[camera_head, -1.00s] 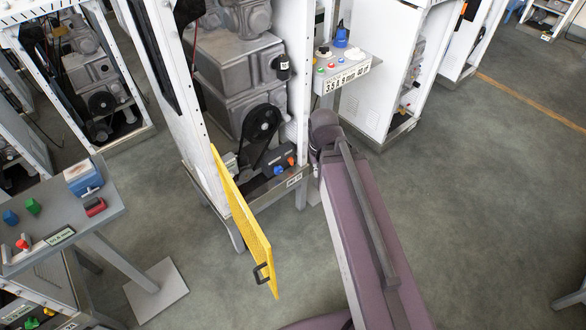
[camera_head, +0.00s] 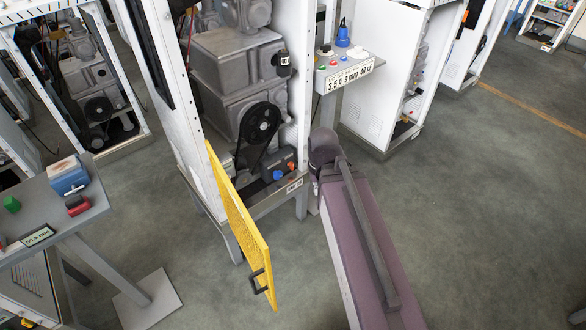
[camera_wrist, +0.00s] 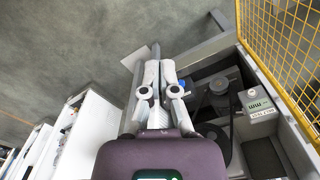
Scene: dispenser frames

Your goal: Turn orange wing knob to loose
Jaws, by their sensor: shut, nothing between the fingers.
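The orange wing knob (camera_head: 291,165) is a small orange spot on the right of a dark box (camera_head: 277,166), low in the white dispenser frame in the head view. A blue knob (camera_head: 278,174) sits just left of it. In the wrist view my gripper (camera_wrist: 154,52) is shut and empty, its fingers together. A blue knob (camera_wrist: 182,84) shows just right of the fingers there. The orange knob does not show in the wrist view. In the head view my arm stands right of the frame, and my gripper cannot be made out.
The yellow mesh door (camera_head: 240,225) hangs open at the frame's front left; its mesh also shows in the wrist view (camera_wrist: 285,45). A belt pulley (camera_head: 259,123) is above the box. A grey table (camera_head: 50,205) stands at left. Open floor (camera_head: 500,200) lies at right.

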